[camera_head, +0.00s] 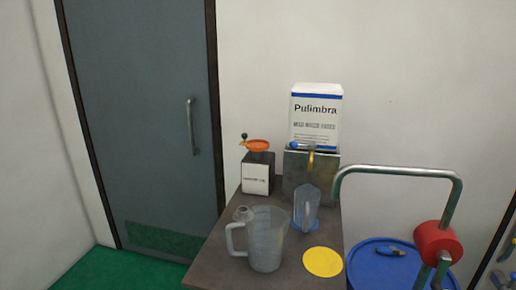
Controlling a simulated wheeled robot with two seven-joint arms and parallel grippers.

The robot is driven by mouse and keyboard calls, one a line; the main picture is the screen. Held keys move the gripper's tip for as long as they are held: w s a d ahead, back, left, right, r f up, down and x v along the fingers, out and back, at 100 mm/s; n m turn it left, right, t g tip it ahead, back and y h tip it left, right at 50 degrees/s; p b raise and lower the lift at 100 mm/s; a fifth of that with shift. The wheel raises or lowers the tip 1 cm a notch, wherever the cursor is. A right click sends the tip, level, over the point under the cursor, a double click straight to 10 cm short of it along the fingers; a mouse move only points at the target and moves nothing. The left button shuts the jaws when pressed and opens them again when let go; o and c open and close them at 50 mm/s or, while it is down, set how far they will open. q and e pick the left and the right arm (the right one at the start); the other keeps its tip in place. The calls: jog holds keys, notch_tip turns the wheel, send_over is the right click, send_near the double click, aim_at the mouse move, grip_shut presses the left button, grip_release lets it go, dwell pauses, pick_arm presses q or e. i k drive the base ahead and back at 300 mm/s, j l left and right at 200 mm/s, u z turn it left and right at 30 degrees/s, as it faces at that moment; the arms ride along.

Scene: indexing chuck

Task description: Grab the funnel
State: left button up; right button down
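An orange, shallow, cone-like piece (258,145), which looks like the funnel, sits on top of a small dark box with a white front (257,180) at the back left of the table. A small lever with a black knob (244,137) stands at its left side. The piece is small in the view, so its spout cannot be made out. Neither of my grippers is in view.
On the brown table (215,265) stand a clear jug (266,240), a smaller clear vessel (306,207), a metal box (297,172) under a Pulimbra carton (316,112), and a yellow disc (322,262). A bent metal tube with a red roller (436,243) rises before a blue drum (372,268).

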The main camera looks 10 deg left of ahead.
aim_at(256, 146)
jog(key=k, duration=0.4)
jog(key=z, duration=0.4)
jog(key=k+z, duration=0.15)
jog(key=z, duration=0.7)
jog(key=i+j, duration=0.1)
jog(key=j, duration=1.15)
jog(key=i+j+z, duration=0.1)
jog(key=j, duration=1.15)
jog(key=i+j, duration=0.1)
jog(key=j, duration=1.1)
jog(key=i+z, duration=0.05)
